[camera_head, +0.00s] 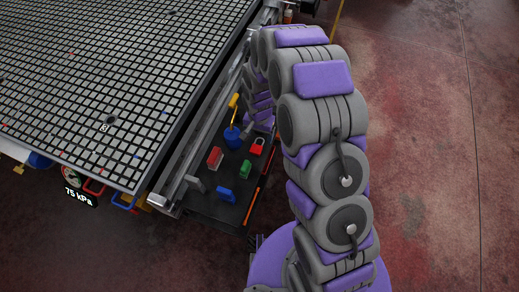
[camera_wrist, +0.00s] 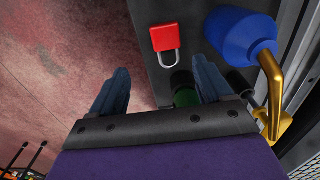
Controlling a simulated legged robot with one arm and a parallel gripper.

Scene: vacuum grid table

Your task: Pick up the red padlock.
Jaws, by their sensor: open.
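The red padlock (camera_head: 258,145) lies on a dark shelf beside the grid table in the head view. In the wrist view the red padlock (camera_wrist: 165,38) lies on the grey shelf surface, its silver shackle pointing toward my gripper. My gripper (camera_wrist: 158,88) is open and empty, its two dark blue fingers spread apart. The padlock is beyond the fingertips, roughly between them in the picture, and nothing touches it. My gripper's fingers cannot be made out in the head view.
A blue can with a yellow spout (camera_wrist: 238,36) stands right of the padlock in the wrist view. A green object (camera_wrist: 184,90) is partly hidden by my gripper. A red block (camera_head: 215,158) and a blue object (camera_head: 226,194) share the shelf (camera_head: 205,206). The grid table (camera_head: 100,80) rises alongside.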

